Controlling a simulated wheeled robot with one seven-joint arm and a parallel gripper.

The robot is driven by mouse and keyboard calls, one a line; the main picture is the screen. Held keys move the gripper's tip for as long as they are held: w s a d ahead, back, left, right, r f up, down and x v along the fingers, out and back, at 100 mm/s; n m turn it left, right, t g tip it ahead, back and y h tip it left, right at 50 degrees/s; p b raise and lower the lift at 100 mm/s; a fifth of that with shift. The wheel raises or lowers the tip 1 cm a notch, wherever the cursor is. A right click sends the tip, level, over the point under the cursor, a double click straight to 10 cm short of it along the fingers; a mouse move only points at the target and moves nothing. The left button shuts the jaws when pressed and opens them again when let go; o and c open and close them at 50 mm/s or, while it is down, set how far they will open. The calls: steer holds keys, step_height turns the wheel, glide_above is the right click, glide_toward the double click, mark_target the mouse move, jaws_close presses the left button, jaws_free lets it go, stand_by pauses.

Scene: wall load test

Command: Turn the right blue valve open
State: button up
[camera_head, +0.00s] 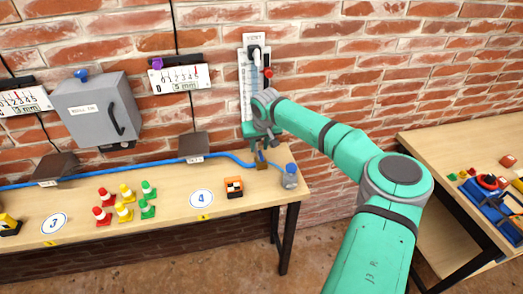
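My teal arm reaches in from the lower right, and its end is at the wall near the table's right end. My gripper (261,143) points down, just above a small blue and brass-brown fitting (262,160) on the blue hose (228,153). This fitting looks like the right blue valve, but it is small. My wrist and gripper hide part of the area around it. I cannot tell whether the gripper touches it or whether the fingers are open. Another blue knob (81,75) is on top of a grey wall box (98,110) at the left.
A blue-topped jar (290,177) stands at the table's (170,205) right corner, close to my gripper. A vertical gauge (242,85) is behind my wrist. A second table (440,150) is at the right.

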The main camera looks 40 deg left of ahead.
mark_target(260, 151)
steer(key=x, duration=0.2)
steer(key=shift+w+f, duration=0.1)
steer(key=shift+f, duration=0.15)
steer(key=shift+w+f, duration=0.45)
steer(key=shift+f, duration=0.2)
jaws_close()
